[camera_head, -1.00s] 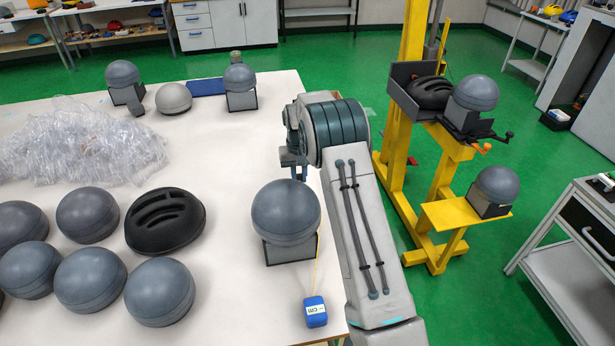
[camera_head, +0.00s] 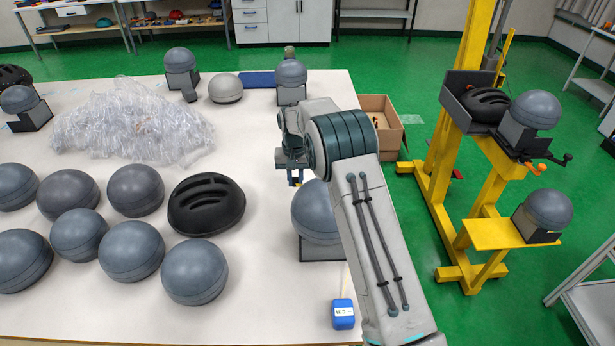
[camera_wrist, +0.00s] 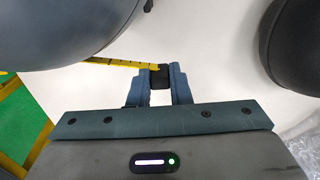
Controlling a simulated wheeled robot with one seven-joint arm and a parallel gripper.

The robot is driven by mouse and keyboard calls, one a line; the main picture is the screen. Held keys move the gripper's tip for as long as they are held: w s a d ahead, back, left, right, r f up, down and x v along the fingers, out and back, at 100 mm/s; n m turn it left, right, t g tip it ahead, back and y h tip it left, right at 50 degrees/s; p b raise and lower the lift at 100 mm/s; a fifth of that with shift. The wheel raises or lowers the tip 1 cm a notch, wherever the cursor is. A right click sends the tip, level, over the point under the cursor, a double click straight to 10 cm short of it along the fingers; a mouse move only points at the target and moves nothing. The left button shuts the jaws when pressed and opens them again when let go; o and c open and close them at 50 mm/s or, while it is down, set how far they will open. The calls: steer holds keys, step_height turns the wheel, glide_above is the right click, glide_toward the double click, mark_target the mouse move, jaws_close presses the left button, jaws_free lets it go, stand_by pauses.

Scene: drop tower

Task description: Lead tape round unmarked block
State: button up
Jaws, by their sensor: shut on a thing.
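The nearest grey ball-shaped block (camera_head: 314,214) stands on a dark base at the table's right side, partly hidden by my arm. I see no mark on its visible side. A blue tape case (camera_head: 343,313) lies in front of it, with a thin yellow tape (camera_head: 347,280) rising toward the block. My gripper (camera_head: 295,178) is at the block's far left side. In the wrist view, my gripper (camera_wrist: 160,77) is shut on the black tape end (camera_wrist: 160,84). The yellow tape (camera_wrist: 112,62) runs left from it, beside the grey block (camera_wrist: 60,25). Contact with the block's far side is hidden.
A black helmet (camera_head: 206,203) and several loose grey balls (camera_head: 132,250) lie to the left. Clear plastic wrap (camera_head: 132,122) is heaped behind them. Other mounted blocks (camera_head: 291,75) stand at the back. A yellow tower (camera_head: 470,150) stands right of the table.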

steer(key=s+a+b, duration=0.5)
steer(key=s+a, duration=0.2)
steer(key=s, duration=0.7)
steer(key=s+d+b, duration=0.4)
steer(key=s+d, duration=0.4)
steer(key=s, duration=0.4)
steer(key=d, duration=1.5)
steer(key=w+d, duration=0.6)
steer(key=w+a+p, duration=0.1)
steer(key=w+p, duration=0.4)
steer(key=w, duration=1)
steer(key=shift+w, duration=0.2)
